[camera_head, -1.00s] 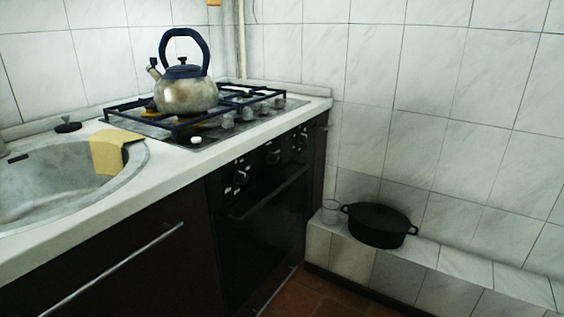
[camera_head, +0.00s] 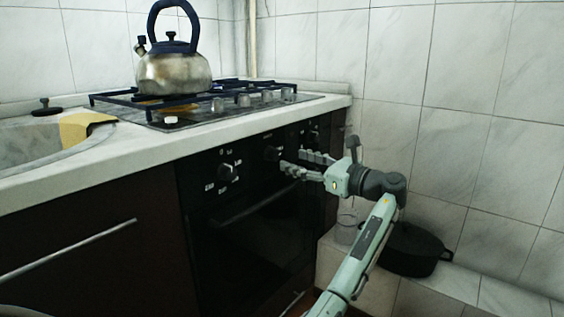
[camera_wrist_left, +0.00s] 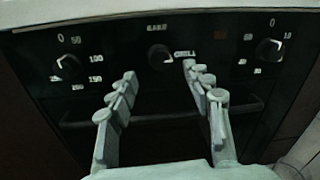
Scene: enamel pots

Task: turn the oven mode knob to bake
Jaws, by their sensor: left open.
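The oven mode knob (camera_wrist_left: 158,55) is the dark middle knob on the black oven panel. A label that looks like BAKE is above it and GRILL is to its right. Its exact pointer direction is too blurred to tell. In the head view the same knob (camera_head: 272,153) is just left of my left gripper (camera_head: 293,161). My left gripper also shows in the left wrist view (camera_wrist_left: 159,69), open and empty. Its two fingers are spread to either side below the knob, apart from it. My right gripper is not in view.
Numbered knobs flank it on the left (camera_wrist_left: 69,67) and right (camera_wrist_left: 268,51). The oven handle (camera_wrist_left: 75,122) runs below. A kettle (camera_head: 175,73) stands on the gas hob above the worktop (camera_head: 60,178). A black pot (camera_head: 415,248) and a glass (camera_head: 346,226) are on the tiled ledge.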

